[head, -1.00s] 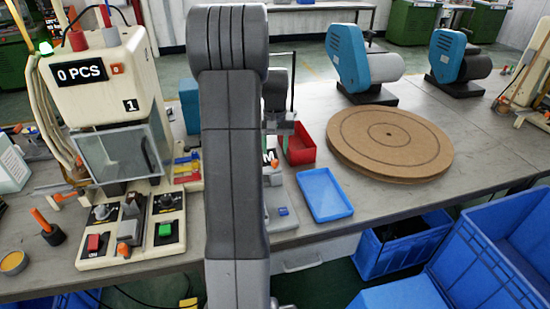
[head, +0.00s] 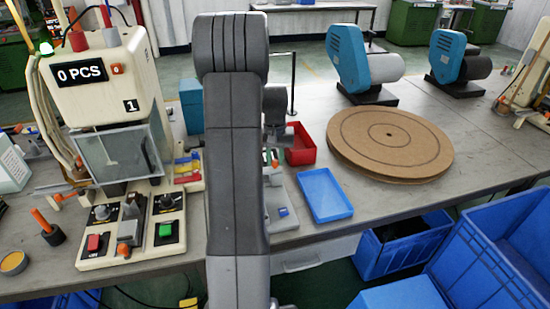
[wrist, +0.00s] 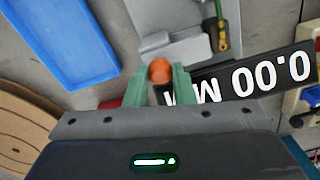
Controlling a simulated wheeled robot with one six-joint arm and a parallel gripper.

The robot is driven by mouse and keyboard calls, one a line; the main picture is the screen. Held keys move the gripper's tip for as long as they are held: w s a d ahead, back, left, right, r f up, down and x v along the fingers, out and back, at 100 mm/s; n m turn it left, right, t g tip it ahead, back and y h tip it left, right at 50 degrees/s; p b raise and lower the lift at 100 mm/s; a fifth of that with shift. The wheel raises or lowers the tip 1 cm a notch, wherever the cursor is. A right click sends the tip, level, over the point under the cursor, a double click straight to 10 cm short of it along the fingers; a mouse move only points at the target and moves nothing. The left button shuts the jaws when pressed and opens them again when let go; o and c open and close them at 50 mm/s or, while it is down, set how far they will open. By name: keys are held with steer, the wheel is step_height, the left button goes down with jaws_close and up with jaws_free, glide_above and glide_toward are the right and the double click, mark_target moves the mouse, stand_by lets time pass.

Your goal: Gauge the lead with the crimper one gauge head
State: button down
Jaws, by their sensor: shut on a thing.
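The crimper (head: 95,85) stands at the left in the head view, its display reading 0 PCS, with a "1" on its front. The gauge (head: 284,192) is partly hidden behind my arm. In the wrist view its black display (wrist: 245,78) reads 0.00 M, the rest covered by my gripper. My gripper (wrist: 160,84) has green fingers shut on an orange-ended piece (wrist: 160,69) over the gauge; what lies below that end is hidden. A thin green piece with a brassy end (wrist: 222,32), perhaps the lead, lies on the grey gauge plate (wrist: 170,16).
A blue tray (head: 325,195) lies right of the gauge, with a red bin (head: 300,146) behind it. A round brown board (head: 390,140) covers the table to the right. Blue crates (head: 400,250) stand below the front edge.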

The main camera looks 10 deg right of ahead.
steer(key=a, duration=0.4)
steer(key=shift+s+a, duration=0.1)
steer(key=shift+a, duration=0.2)
steer(key=shift+d, duration=0.1)
steer(key=c, duration=1.4)
jaws_free()
steer(key=shift+o, duration=1)
steer(key=shift+a, duration=0.25)
steer(key=shift+d, duration=0.1)
step_height(320, 180, up, 14)
